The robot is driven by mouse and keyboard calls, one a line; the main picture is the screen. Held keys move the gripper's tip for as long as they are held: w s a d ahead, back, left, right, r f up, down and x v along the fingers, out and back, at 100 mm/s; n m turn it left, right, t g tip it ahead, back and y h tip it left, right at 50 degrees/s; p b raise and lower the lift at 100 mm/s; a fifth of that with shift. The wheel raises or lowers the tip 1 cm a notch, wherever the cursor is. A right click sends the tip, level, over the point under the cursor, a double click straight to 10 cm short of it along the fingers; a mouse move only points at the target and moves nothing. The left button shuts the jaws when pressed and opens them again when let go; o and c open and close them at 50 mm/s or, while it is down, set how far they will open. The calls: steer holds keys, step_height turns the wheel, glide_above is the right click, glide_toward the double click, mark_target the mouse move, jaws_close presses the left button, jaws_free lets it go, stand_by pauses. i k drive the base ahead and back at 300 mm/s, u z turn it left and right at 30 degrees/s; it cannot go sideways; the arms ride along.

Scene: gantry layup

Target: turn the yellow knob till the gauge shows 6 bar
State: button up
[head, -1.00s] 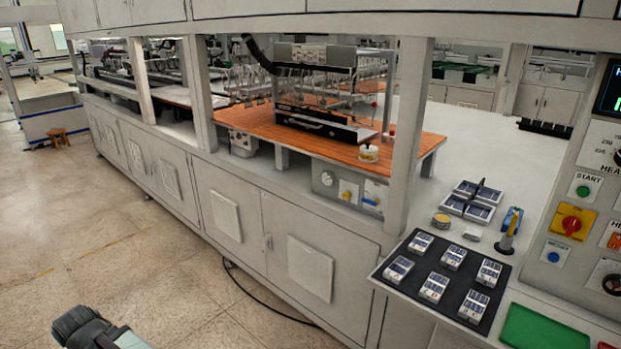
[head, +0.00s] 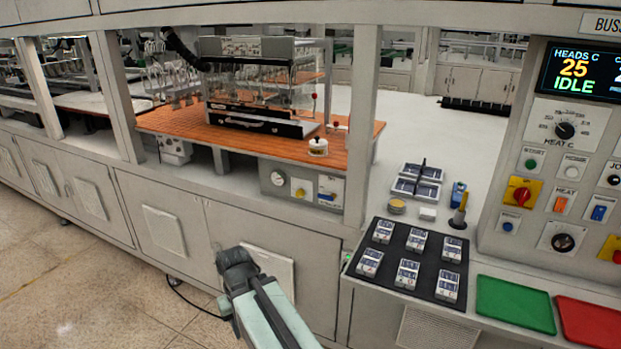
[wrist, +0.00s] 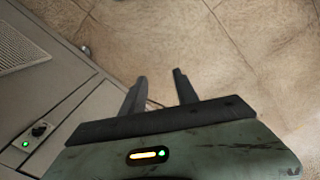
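The yellow knob (head: 299,193) sits on a small grey panel under the front edge of the orange-brown worktop in the head view. A round white gauge (head: 277,178) is just left of it on the same panel; its needle and numbers are too small to read. My gripper (head: 235,258) is low in front of the cabinet doors, below and left of the knob, well apart from it. In the wrist view my gripper (wrist: 160,84) has its two fingers apart with only floor between them. The knob and gauge do not show in the wrist view.
A blue switch (head: 327,195) is right of the knob. A white post (head: 362,130) stands right of the panel. A black mat (head: 412,262) with several small modules lies on the counter, near green (head: 515,304) and red (head: 590,322) trays. Floor at left is free.

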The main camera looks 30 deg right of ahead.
mark_target(300, 193)
steer(key=z, duration=0.05)
steer(key=k, duration=1.35)
steer(key=u, duration=0.35)
steer(key=i, duration=1.25)
steer(key=u, duration=0.5)
steer(key=i, duration=0.95)
steer(key=z, duration=0.3)
